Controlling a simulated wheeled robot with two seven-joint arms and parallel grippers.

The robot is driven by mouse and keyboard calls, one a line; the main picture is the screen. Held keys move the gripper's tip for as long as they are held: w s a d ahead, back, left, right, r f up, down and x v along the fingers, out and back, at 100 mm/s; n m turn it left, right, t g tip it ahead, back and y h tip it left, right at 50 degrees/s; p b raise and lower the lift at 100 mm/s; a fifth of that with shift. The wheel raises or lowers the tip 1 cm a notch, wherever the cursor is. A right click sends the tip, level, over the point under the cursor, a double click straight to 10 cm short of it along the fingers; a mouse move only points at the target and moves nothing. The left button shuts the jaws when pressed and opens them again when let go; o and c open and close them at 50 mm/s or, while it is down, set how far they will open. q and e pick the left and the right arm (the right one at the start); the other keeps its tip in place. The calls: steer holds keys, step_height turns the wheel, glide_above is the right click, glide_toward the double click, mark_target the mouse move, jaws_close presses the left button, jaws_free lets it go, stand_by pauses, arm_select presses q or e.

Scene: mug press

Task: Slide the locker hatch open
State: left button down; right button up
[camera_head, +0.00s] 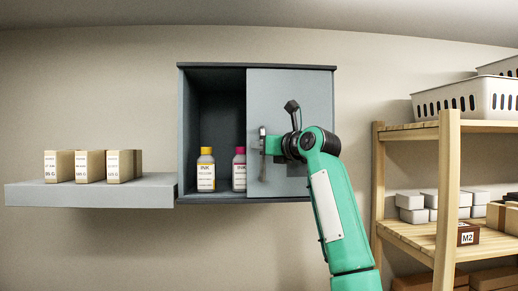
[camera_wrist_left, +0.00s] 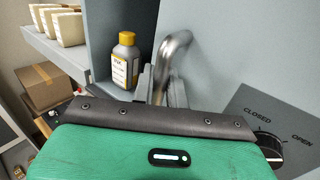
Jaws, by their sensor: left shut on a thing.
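The grey locker (camera_head: 211,110) is fixed to the wall, with its left half uncovered. The flat grey hatch (camera_head: 290,92) covers the right half. Its bent metal handle (camera_head: 262,140) is near the hatch's left edge and shows large in the left wrist view (camera_wrist_left: 173,50). My left gripper (camera_head: 266,145) is shut on the handle; its fingers (camera_wrist_left: 160,88) are on either side of the bar in the wrist view. The green arm hides part of the hatch's lower right. The hatch's plate (camera_wrist_left: 270,125) reads CLOSED and OPEN in the wrist view.
A yellow-capped ink bottle (camera_head: 206,172) and a magenta-capped one (camera_head: 239,172) stand inside the locker. A grey shelf (camera_head: 90,192) with several boxes is at left. A wooden rack (camera_head: 447,170) with white baskets (camera_head: 470,100) stands at right, close to my arm.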

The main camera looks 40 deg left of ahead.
steer(key=shift+d, duration=0.4)
steer(key=shift+d, duration=0.1)
arm_select(q)
steer(key=c, duration=1.8)
jaws_free()
arm_select(e)
steer(key=shift+d, duration=0.1)
